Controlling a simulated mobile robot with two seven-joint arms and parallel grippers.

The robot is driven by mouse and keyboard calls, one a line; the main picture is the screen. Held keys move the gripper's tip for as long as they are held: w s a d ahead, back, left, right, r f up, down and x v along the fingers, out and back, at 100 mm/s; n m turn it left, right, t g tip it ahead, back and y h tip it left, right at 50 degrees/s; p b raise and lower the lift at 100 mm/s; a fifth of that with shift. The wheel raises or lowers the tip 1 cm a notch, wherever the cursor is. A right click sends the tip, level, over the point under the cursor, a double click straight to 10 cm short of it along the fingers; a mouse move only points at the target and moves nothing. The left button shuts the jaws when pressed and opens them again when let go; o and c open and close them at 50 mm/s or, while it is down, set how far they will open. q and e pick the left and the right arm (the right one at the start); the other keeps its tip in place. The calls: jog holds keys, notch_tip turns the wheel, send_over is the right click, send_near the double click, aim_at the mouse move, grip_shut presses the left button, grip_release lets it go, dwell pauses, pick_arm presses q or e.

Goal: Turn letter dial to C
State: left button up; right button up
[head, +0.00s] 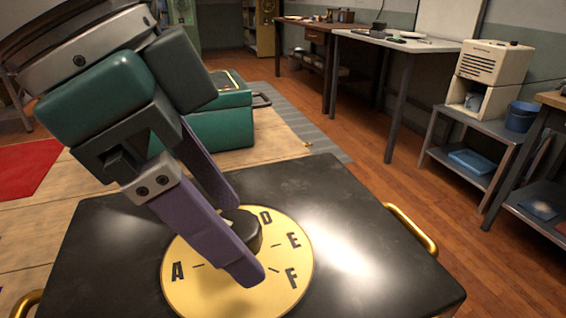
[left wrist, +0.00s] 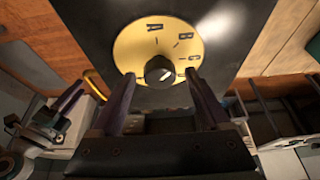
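The letter dial is a round yellow plate (head: 290,262) on a dark table-like top, with A, D, E and F readable in the head view. A black knob (head: 246,228) stands at its centre, partly hidden by my left gripper (head: 242,240). My left gripper's purple fingers are open, one on each side of the knob, with gaps visible.
The black top (head: 385,275) has brass handles (head: 412,230) at its sides. Desks and a metal shelf (head: 480,135) with a beige appliance (head: 495,65) stand at the right.

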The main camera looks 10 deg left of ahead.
pick_arm(q)
grip_shut()
dwell(0.4)
jog(key=shift+r+m+p, duration=0.15)
jog(key=shift+m+p, duration=0.15)
jog(key=shift+p, duration=0.35)
jog(key=m+g+p, duration=0.1)
jog(key=m+p, duration=0.2)
jog(key=p, duration=0.2)
jog(key=shift+r+g, duration=0.15)
jog(key=shift+g, duration=0.15)
jog(key=m+p, duration=0.1)
jog(key=m, duration=0.1)
jog(key=shift+w+m+g+h+p, duration=0.15)
jog(key=shift+m+g+h+p, duration=0.2)
jog(key=shift+m+g+h, duration=0.05)
jog(key=shift+f+m+g+p, duration=0.25)
jog(key=shift+m+g+p, duration=0.25)
jog(key=shift+m, duration=0.6)
